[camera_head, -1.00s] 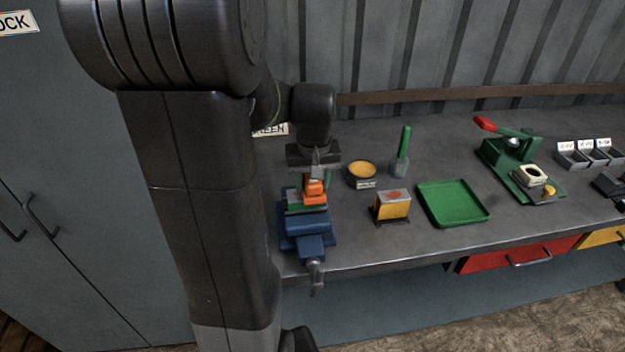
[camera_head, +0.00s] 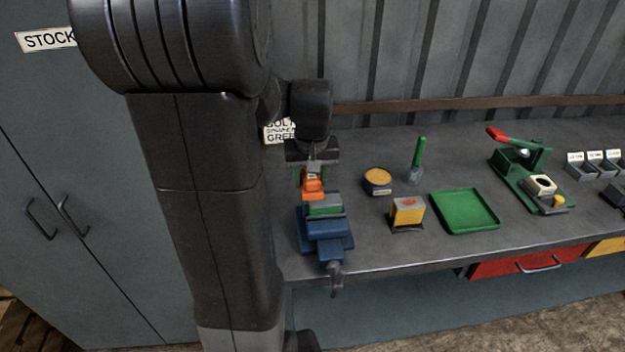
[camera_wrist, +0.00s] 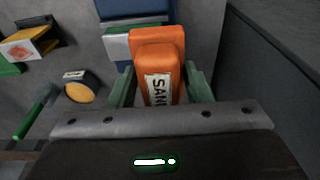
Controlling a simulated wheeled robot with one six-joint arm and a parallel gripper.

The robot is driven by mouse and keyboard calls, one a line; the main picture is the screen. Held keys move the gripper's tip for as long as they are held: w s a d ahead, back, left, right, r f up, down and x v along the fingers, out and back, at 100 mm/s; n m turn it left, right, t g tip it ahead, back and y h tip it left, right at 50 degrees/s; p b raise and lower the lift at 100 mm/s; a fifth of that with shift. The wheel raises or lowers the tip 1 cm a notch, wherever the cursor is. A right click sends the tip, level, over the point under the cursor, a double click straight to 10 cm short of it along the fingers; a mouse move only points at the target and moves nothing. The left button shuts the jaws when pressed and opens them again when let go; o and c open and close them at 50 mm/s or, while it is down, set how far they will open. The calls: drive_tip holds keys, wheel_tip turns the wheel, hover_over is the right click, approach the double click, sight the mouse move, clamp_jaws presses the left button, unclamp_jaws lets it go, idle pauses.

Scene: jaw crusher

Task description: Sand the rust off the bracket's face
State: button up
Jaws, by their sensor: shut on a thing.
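My gripper (camera_head: 313,180) is shut on an orange sanding block (camera_head: 313,188). The block's height above the bench is unclear.
A grey cabinet (camera_head: 60,200) stands at left.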

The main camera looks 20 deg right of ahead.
drive_tip(key=shift+r+p, duration=1.35)
drive_tip(key=shift+r, duration=0.65)
